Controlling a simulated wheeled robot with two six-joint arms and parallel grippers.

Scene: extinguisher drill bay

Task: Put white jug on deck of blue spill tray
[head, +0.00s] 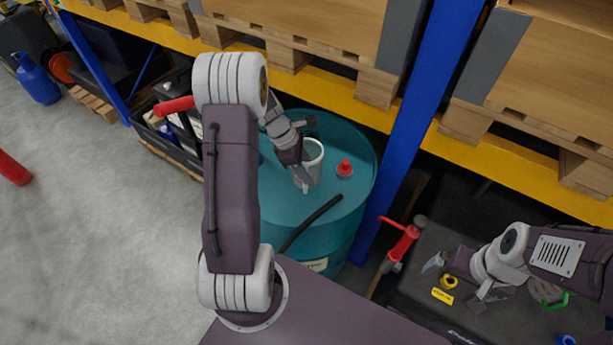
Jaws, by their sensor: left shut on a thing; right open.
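The white jug (315,157) is at the top of a teal drum (285,200), left of a red cap-like piece. My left gripper (302,176) is shut on the jug, with its fingers over the jug's near left side. I cannot tell whether the jug touches the drum top. My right gripper (460,284) is open at the lower right, over a dark grey surface with small items. I cannot pick out a blue spill tray with certainty in this view.
A red cap-like piece (345,168) and a black hose (312,222) lie on the drum. A blue rack post (407,125) stands right of it. A red hand pump (404,243) stands beyond. A black crate (150,133) holds bottles. Open floor (90,240) lies left.

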